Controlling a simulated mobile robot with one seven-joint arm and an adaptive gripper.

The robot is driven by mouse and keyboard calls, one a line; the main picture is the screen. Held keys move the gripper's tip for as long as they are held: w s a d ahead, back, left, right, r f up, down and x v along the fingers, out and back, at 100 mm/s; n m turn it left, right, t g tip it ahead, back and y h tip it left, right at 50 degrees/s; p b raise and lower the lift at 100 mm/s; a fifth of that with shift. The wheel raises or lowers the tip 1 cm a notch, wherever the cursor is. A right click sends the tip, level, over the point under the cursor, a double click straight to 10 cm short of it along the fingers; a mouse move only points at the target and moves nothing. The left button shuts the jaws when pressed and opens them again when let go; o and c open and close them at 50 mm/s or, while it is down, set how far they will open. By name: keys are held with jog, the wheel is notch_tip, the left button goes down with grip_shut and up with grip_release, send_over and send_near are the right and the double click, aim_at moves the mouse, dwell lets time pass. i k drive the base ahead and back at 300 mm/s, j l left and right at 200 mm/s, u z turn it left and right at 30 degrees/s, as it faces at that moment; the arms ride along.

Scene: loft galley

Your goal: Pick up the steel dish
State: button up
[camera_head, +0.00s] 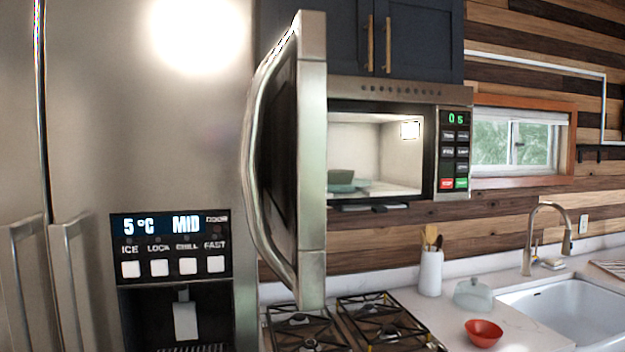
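I cannot tell for certain which thing is the steel dish. A small grey-green bowl-like dish (341,177) is inside the open microwave (455,96), at the left of its cavity. A paler teal piece (357,185) shows under or beside it, and the open door hides part of the left side. A pale grey-green lidded dish (473,295) with a knob sits on the white counter, between the stove and the sink. My gripper is not in view.
The microwave door (310,160) stands open toward me. A fridge (150,120) fills the left. Below are the stove grates (385,322), a white utensil crock (430,272), a red bowl (483,333) and a sink (575,308) with a faucet (528,240).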

aim_at(334, 177)
jog(key=i+l+u, duration=0.1)
jog(key=l, duration=0.3)
jog(key=i+l+u, duration=0.1)
jog(key=l, duration=0.25)
jog(key=i+l+u, duration=0.1)
jog(key=i+l, duration=0.15)
jog(key=l, duration=0.3)
jog(key=i, duration=0.2)
